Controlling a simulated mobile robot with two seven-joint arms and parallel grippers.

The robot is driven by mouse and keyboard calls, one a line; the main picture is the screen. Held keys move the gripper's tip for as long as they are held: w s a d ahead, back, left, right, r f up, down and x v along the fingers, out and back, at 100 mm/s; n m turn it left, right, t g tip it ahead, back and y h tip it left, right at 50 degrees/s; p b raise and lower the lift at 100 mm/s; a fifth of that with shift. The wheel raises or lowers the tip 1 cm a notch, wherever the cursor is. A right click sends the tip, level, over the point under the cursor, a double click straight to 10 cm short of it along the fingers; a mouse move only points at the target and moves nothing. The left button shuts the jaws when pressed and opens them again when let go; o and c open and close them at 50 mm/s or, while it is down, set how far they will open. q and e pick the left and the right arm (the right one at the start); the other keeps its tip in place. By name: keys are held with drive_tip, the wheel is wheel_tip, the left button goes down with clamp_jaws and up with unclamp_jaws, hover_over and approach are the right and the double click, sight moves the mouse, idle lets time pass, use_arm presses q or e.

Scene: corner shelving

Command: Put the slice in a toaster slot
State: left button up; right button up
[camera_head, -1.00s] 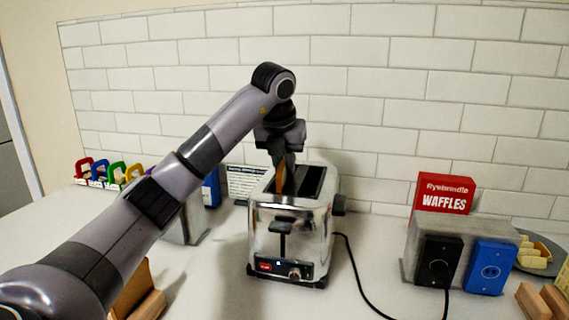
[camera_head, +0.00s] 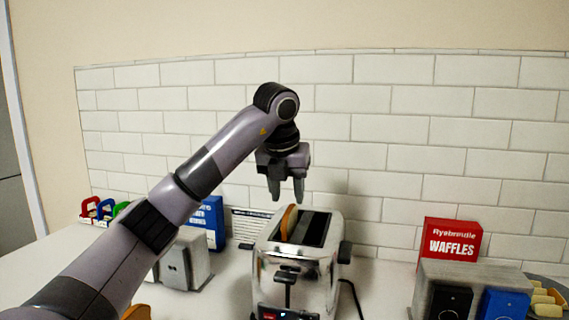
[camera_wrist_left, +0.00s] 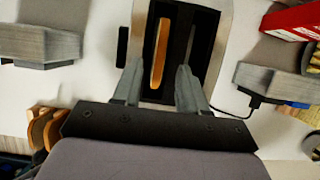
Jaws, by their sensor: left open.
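The silver toaster (camera_head: 296,262) stands on the counter with two long slots on top. The slice (camera_head: 287,221) stands on edge in the toaster's left slot, its upper rim showing above the top. In the left wrist view the slice (camera_wrist_left: 159,52) lies lengthwise in the left slot, and the right slot is empty. My left gripper (camera_head: 286,198) is open and empty just above the toaster, fingers pointing down. In the left wrist view its fingers (camera_wrist_left: 156,88) are apart, one on each side of the slice and not touching it. My right gripper is not in view.
A grey outlet block (camera_head: 468,275) and a red waffle box (camera_head: 450,240) stand at the right. Another grey block (camera_head: 186,262) and a blue box (camera_head: 207,222) stand at the left. A tiled wall (camera_head: 400,140) is close behind.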

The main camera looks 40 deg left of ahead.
use_arm(q)
drive_tip(key=p+v, duration=0.2)
drive_tip(key=v, duration=0.4)
drive_tip(key=shift+r, duration=0.1)
idle(0.5)
